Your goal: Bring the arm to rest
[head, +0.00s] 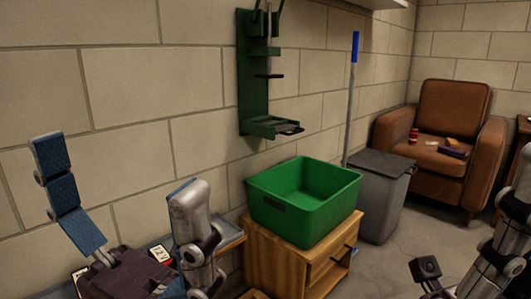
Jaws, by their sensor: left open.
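My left gripper (117,168) is at the lower left of the head view. Its fingers are spread wide and point upward, with blue pads on the inner side. Nothing is between them. Its dark palm (125,275) is at the bottom edge, low over a blue-grey surface. My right gripper (492,262) shows only in part at the lower right, with silver and dark links cut off by the picture's edge. I cannot tell whether it is open.
An empty green bin (275,213) stands on a wooden cabinet (290,262), right of my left gripper. A green wall stand (253,95) hangs above. A grey trash bin (378,200), a blue-tipped pole (350,100) and a brown armchair (450,108) are farther right.

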